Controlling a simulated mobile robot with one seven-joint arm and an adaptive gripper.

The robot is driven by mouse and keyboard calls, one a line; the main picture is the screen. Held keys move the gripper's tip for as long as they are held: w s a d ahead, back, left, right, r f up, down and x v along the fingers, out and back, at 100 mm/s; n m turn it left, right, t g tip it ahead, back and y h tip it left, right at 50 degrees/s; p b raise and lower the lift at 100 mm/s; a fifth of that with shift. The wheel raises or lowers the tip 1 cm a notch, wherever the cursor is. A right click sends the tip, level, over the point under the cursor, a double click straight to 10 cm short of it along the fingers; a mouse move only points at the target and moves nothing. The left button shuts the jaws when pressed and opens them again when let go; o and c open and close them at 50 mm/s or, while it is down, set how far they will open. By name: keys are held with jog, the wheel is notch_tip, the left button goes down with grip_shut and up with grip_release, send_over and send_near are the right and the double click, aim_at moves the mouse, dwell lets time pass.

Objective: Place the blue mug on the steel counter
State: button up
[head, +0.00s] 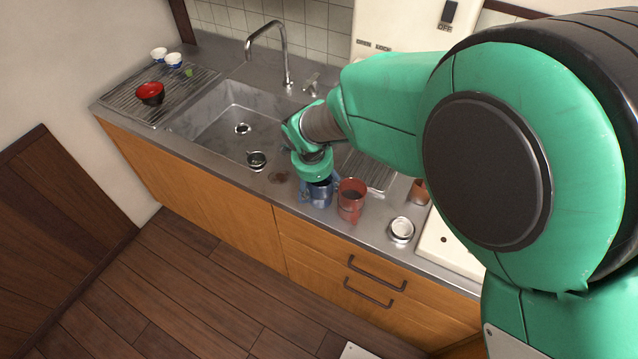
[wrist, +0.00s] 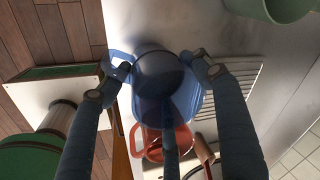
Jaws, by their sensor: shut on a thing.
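The blue mug (head: 320,196) is upright beside the red mug, over the front part of the steel counter (head: 283,203). My gripper (head: 320,187) reaches down from above and is shut on the blue mug. In the wrist view the blue mug (wrist: 180,98) is between my gripper's fingers (wrist: 159,76), with its handle toward the left finger. The mug's base is close to the counter top; I cannot tell whether it touches.
A red mug (head: 351,199) stands close on the right. A white-topped container (head: 401,230) is further right. A red-and-black bowl (head: 150,93) and white cups stand far left. The counter's front edge is near.

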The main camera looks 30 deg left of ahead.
jog(key=shift+f, duration=0.3)
jog(key=o, duration=1.7)
jog(key=shift+c, duration=0.2)
jog(key=shift+r, duration=0.2)
jog(key=shift+r+p, duration=0.55)
jog(key=shift+r, duration=0.2)
jog(key=p+v, duration=0.2)
jog(key=v, duration=0.9)
jog(key=shift+r, duration=0.15)
jog(key=shift+s, duration=0.1)
